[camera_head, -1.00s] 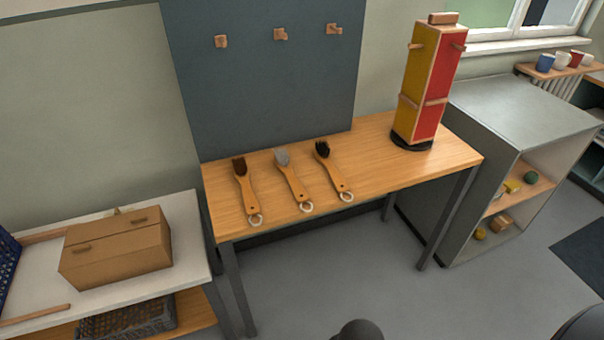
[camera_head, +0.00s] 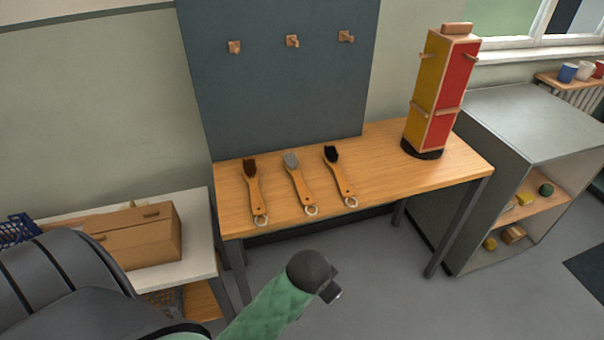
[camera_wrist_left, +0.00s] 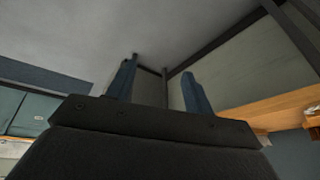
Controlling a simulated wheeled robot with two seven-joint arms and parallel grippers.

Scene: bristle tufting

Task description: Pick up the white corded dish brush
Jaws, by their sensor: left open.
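The white corded dish brush (camera_head: 298,184) lies on the wooden table (camera_head: 400,180), between two others. It has pale grey-white bristles (camera_head: 291,160) at the far end, a wooden handle and a white cord loop (camera_head: 311,210) near the front edge. My left arm (camera_head: 275,300) reaches in low, in front of the table and apart from the brush; its gripper cannot be made out in the head view. In the left wrist view my left gripper (camera_wrist_left: 158,85) is open, with two blue-grey fingers apart and nothing between them. My right gripper is not in view.
A brown-bristled brush (camera_head: 254,192) lies left and a black-bristled brush (camera_head: 340,178) right. A red and yellow tower (camera_head: 440,95) stands at the table's right end. A cardboard box (camera_head: 150,238) is on the white table at left. In the wrist view the wooden edge (camera_wrist_left: 270,105) is at right.

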